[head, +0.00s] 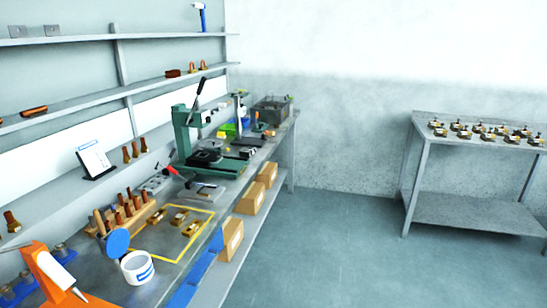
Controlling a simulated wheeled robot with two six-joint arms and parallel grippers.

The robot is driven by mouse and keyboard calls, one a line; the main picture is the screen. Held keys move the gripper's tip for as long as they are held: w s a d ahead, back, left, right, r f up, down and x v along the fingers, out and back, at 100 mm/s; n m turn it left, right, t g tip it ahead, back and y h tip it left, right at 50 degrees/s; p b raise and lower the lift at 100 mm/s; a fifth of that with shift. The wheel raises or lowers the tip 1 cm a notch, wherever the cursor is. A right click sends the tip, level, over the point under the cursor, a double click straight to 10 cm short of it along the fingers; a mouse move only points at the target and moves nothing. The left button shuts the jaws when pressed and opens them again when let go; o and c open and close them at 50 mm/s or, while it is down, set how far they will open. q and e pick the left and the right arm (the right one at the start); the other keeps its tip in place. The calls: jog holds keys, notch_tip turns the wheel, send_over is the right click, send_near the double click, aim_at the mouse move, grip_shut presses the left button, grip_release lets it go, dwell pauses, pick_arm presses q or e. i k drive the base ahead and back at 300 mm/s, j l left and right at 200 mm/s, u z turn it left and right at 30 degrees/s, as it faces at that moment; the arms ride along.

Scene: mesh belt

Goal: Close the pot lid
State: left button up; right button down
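A white pot (138,269) with a blue label band stands on the near part of the left workbench. Its round blue lid (117,243) stands raised and tilted at the pot's back left rim, so the pot's mouth is open. Whether a hinge joins lid and pot is too small to tell. Neither of my grippers shows in the head view, and nothing is seen touching the lid.
An orange holder with a white tube (56,270) is left of the pot. Behind stand a wooden rack of handled tools (125,215), a yellow-framed area (190,240) with brass parts and a green press (185,140).

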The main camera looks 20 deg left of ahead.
aim_at(118, 241)
jog(key=i+u, duration=0.15)
jog(key=i, duration=1.5)
jog(key=i+u, duration=0.1)
jog(key=u, duration=0.3)
jog(key=i+u, duration=0.1)
jog(key=u, duration=0.25)
jog(key=i+l+u, duration=0.1)
jog(key=u, duration=0.3)
jog(key=l+u, duration=0.1)
jog(key=u, duration=0.3)
jog(key=i, duration=0.05)
